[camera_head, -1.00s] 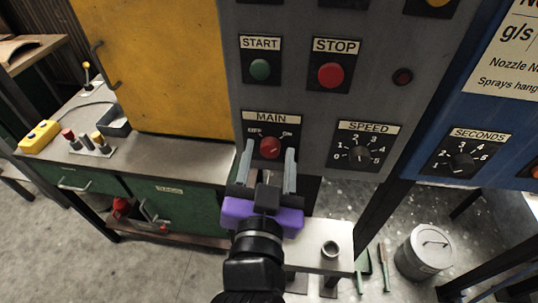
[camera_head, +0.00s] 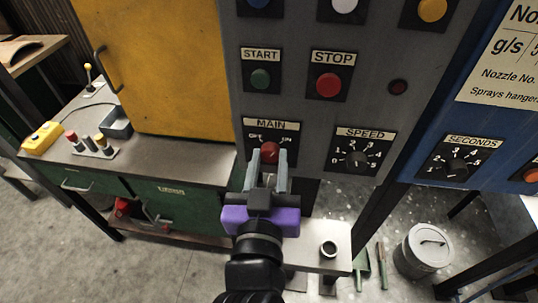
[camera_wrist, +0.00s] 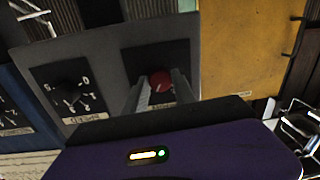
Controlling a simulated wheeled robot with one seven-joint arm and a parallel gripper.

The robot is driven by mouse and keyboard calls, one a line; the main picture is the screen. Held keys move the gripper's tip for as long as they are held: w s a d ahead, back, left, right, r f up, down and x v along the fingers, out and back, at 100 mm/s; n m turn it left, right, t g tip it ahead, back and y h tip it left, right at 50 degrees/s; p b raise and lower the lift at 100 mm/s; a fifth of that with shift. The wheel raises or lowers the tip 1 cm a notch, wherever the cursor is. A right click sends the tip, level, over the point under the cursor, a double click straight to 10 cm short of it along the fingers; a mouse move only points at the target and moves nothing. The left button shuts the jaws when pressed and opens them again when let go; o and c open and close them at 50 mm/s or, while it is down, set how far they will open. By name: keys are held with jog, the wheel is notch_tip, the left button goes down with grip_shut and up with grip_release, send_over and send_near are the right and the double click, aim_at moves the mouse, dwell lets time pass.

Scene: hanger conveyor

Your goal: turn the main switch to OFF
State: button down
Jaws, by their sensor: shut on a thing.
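The main switch (camera_head: 269,152) is a red knob on a black plate under a MAIN label, with OFF at its upper left and ON at its upper right. My gripper (camera_head: 268,160) is shut on the knob, one grey finger on each side. In the wrist view, upside down, the red knob (camera_wrist: 160,79) sits between the fingertips (camera_wrist: 159,88). A pale mark on it slants to the lower left there, which matches the ON side. The fingers partly hide the knob in the head view.
The START button (camera_head: 260,78) and STOP button (camera_head: 328,84) are above. The SPEED dial (camera_head: 357,160) is to the right, the SECONDS dial (camera_head: 457,167) farther right. A yellow cabinet (camera_head: 160,65) stands at left. A small shelf (camera_head: 310,262) with a cup is below.

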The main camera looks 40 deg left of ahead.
jog(key=n+p, duration=0.2)
jog(key=n, duration=0.1)
jog(key=shift+r+n, duration=0.2)
jog(key=shift+n, duration=0.1)
jog(key=n+p, duration=0.3)
jog(key=shift+n, duration=0.3)
jog(key=n+p, duration=0.2)
jog(key=n, duration=0.2)
jog(key=shift+h+p, duration=0.35)
jog(key=shift+h, duration=0.05)
jog(key=shift+s+a+f+n+p, duration=0.1)
jog(key=shift+n+p, duration=0.7)
jog(key=shift+n, duration=0.7)
jog(key=c, duration=1)
grip_release()
